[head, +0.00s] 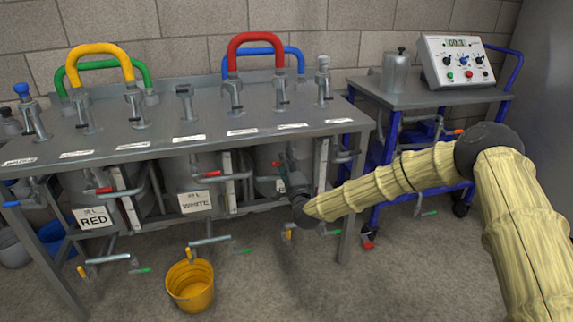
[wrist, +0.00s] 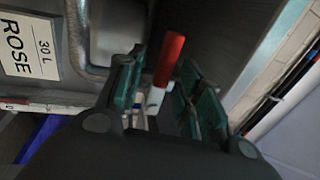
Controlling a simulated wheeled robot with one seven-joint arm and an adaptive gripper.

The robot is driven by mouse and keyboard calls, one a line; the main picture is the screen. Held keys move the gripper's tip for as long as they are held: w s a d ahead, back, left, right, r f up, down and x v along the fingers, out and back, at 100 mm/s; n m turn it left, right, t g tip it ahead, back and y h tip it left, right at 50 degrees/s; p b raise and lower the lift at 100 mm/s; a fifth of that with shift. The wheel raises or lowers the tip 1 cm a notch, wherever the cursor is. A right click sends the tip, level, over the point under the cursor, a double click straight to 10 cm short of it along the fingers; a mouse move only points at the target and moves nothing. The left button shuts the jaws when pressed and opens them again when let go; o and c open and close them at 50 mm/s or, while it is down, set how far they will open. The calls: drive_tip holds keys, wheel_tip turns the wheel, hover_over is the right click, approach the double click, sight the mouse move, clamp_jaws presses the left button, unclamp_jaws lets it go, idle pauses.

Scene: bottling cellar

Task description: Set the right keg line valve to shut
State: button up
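The right keg's label, "ROSE 30 L" (wrist: 27,50), shows in the wrist view. A red valve lever (wrist: 170,60) with a pale metal base stands in front of my gripper (wrist: 160,92), between its two green-padded fingers. The fingers are apart, with a visible gap to the right of the lever; contact on the left side is unclear. In the head view my gripper (head: 285,165) is at the right keg (head: 265,160), under the bench top, and hides most of that valve. Only a small bit of red (head: 276,163) shows there. Whether the valve stands open or shut is unclear.
The RED keg (head: 93,218) and WHITE keg (head: 195,201) stand to the left, with red levers of their own. The steel bench top (head: 160,120) overhangs them. A yellow bucket (head: 190,285) stands on the floor. A blue cart (head: 425,95) with a control box (head: 458,62) is at the right.

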drive_tip(key=v, duration=1.1)
drive_tip(key=shift+s, duration=0.25)
drive_tip(key=shift+d+f, duration=0.1)
drive_tip(key=s+f+n+g, duration=0.35)
drive_tip(key=s+f, duration=0.55)
drive_tip(key=f, duration=0.3)
drive_tip(key=s+f+n+g, duration=0.3)
drive_tip(key=s+f+g, duration=0.2)
drive_tip(key=s+f, duration=0.5)
drive_tip(key=s+d+f+n+g+h, duration=0.1)
drive_tip(key=s+d+f+n+g, duration=0.1)
drive_tip(key=s+d+f, duration=0.35)
drive_tip(key=s+d+f+n+g+h, duration=0.1)
drive_tip(key=s+d+f+n+g, duration=0.15)
drive_tip(key=s, duration=0.65)
drive_tip(key=s+d+f+n+g+h, duration=0.1)
drive_tip(key=s+d+f+g, duration=0.1)
drive_tip(key=s+d+f, duration=0.4)
drive_tip(key=s+d+r+n+g+h, duration=0.15)
drive_tip(key=s+d, duration=0.25)
drive_tip(key=s, duration=0.4)
drive_tip(key=s+d+r+n+g+h, duration=0.1)
drive_tip(key=s+d+g+h, duration=0.15)
drive_tip(key=s+d, duration=0.4)
wheel_tip(320, 180, up, 26)
drive_tip(key=a+p, duration=0.2)
drive_tip(key=p, duration=2.5)
drive_tip(key=shift+s+y, duration=0.4)
